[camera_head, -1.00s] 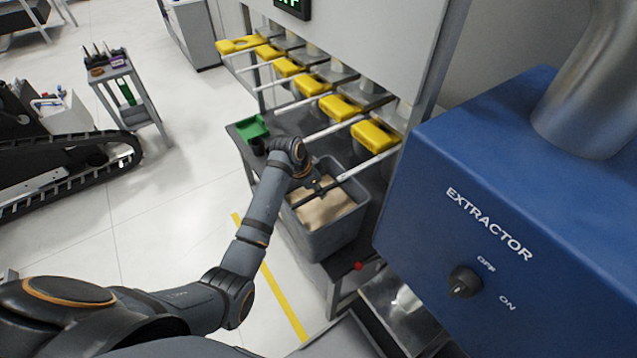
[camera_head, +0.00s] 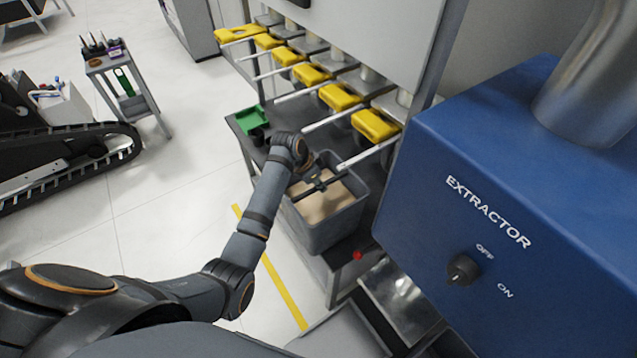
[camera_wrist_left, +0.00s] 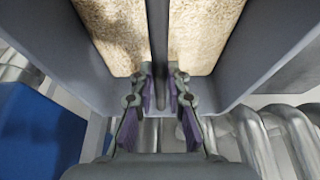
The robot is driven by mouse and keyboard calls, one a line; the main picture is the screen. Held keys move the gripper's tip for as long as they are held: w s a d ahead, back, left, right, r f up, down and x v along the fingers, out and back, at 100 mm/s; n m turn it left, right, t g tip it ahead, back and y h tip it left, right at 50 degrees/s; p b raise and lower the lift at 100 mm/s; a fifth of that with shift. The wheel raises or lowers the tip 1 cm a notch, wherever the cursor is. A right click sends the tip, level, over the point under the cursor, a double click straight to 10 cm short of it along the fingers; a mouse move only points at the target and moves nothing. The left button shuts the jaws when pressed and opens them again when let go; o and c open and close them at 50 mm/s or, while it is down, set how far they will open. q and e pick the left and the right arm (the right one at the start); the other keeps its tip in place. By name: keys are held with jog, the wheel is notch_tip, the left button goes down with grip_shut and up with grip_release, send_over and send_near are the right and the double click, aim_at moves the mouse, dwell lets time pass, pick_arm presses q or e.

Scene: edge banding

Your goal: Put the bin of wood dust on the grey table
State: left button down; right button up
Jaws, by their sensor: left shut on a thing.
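The bin (camera_head: 322,232) is a grey open box with pale wood dust (camera_head: 318,203) inside and a dark handle bar (camera_head: 318,186) across its top. My left gripper (camera_head: 312,186) is over the bin and shut on this bar. In the left wrist view, the two fingers (camera_wrist_left: 160,85) close on the bar (camera_wrist_left: 158,35), with wood dust (camera_wrist_left: 205,35) on both sides. The bin looks upright at the front end of the grey table (camera_head: 240,130); I cannot tell whether its base touches the top. My right gripper is not in view.
Yellow clamps (camera_head: 375,125) and pale rods hang over the table beside the bin. A green tray (camera_head: 252,119) and a black cup (camera_head: 257,137) are on its far end. The blue extractor box (camera_head: 500,200) stands close on the right. A red knob (camera_head: 357,255) is below the bin.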

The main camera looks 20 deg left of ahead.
pick_arm(q)
jog(key=shift+w+f, duration=0.1)
jog(key=shift+f, duration=0.05)
jog(key=c, duration=1.3)
grip_release()
jog(key=shift+o, duration=0.2)
jog(key=shift+s+f, duration=0.2)
jog(key=shift+s, duration=0.05)
jog(key=v, duration=1.2)
jog(key=shift+r, duration=0.15)
